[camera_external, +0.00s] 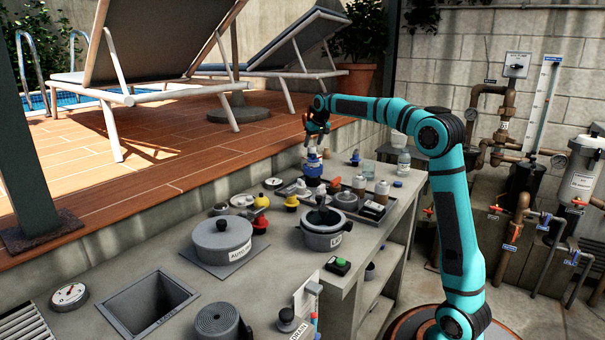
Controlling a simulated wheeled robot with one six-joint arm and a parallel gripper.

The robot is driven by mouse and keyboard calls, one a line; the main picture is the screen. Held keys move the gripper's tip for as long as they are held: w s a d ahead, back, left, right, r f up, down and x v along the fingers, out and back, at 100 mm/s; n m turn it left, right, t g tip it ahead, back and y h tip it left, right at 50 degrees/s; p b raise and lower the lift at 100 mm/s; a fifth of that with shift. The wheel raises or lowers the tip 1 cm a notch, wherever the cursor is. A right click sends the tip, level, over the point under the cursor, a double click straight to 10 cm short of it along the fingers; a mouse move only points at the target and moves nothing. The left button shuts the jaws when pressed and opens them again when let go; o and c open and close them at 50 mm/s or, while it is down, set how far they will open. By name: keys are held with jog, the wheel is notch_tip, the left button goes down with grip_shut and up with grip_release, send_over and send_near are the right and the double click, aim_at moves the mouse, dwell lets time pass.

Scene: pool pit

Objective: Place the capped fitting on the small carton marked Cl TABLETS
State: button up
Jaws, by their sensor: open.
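My gripper (313,143) points down above the far part of the grey counter (283,290), with its jaws open. Just below it stands a fitting with a blue cap or collar (313,167), which may be the capped fitting. From this angle I cannot tell how close the jaws are to it. Another small dark and blue piece (356,158) stands to its right. I cannot make out a carton marked Cl TABLETS; lettering that small is unreadable here, and the crowded far part of the counter hides some items.
A lidded pot marked AUTO (222,239) and a grey pot (323,238) stand nearer the camera. Yellow and red knobs (261,203), bottles (382,190) and a clear jar (403,162) crowd the counter. An open square basin (150,298) is at front left.

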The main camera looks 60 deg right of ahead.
jog(key=v, duration=0.8)
jog(key=shift+r, duration=0.35)
jog(key=shift+s, duration=0.1)
jog(key=s+a+r+n+t, duration=0.1)
jog(key=s+a+r+t, duration=0.25)
jog(key=s+a, duration=0.6)
jog(key=s+a+r+n+t, duration=0.1)
jog(key=s+a+r+t, duration=0.25)
jog(key=s+a, duration=0.6)
jog(key=s+a+f+t, duration=0.2)
jog(key=s+a, duration=0.1)
jog(key=s, duration=0.5)
jog(key=s+a+f+n+t+y, duration=0.1)
jog(key=s+a, duration=0.3)
jog(key=s, duration=0.4)
jog(key=s+a+f+n+t, duration=0.1)
jog(key=s+a+f+t, duration=0.2)
jog(key=s, duration=0.5)
jog(key=shift+s+a+y, duration=0.25)
jog(key=shift+y, duration=0.05)
